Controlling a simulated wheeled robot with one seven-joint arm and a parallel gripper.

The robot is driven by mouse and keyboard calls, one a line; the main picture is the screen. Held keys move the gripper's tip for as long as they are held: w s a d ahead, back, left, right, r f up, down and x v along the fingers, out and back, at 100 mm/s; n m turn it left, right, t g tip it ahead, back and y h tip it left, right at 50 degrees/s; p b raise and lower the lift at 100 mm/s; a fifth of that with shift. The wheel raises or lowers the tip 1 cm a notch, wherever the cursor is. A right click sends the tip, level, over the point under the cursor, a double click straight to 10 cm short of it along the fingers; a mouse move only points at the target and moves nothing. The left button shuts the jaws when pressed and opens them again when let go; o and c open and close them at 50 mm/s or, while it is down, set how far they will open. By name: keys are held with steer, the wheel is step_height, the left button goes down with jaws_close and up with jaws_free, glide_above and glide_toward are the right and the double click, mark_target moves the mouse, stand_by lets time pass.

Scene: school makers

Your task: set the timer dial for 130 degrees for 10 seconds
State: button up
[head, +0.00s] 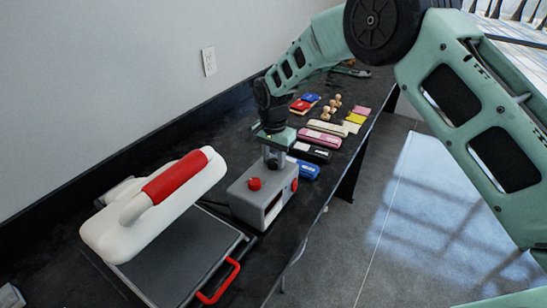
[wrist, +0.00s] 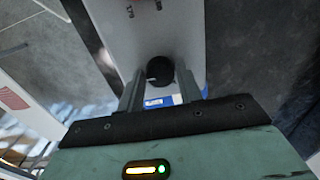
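A grey control box (head: 262,196) stands on the black bench beside the heat press. It has a red knob (head: 254,184) on top and a red part (head: 294,185) on its right-hand face. A round black dial (wrist: 160,70) with a small white mark shows on the box in the wrist view. My gripper (head: 272,158) points down over the far end of the box. In the wrist view my gripper (wrist: 159,85) is open, with one finger on each side of the dial and a gap visible.
The white heat press (head: 125,228) with a red grip (head: 175,176) stands left of the box. Its red front handle (head: 219,282) sticks out near the bench edge.

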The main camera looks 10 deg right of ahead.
steer(key=c, duration=0.4)
steer(key=shift+c, duration=0.2)
steer(key=shift+n, duration=0.4)
steer(key=n+b, duration=0.1)
steer(key=n, duration=0.3)
steer(key=shift+n, duration=0.3)
steer(key=n, duration=0.6)
steer(key=shift+w, duration=0.1)
steer(key=n, duration=0.6)
steer(key=shift+r+n, duration=0.1)
steer(key=shift+n, duration=0.2)
steer(key=n, duration=0.5)
steer(key=shift+n, duration=0.3)
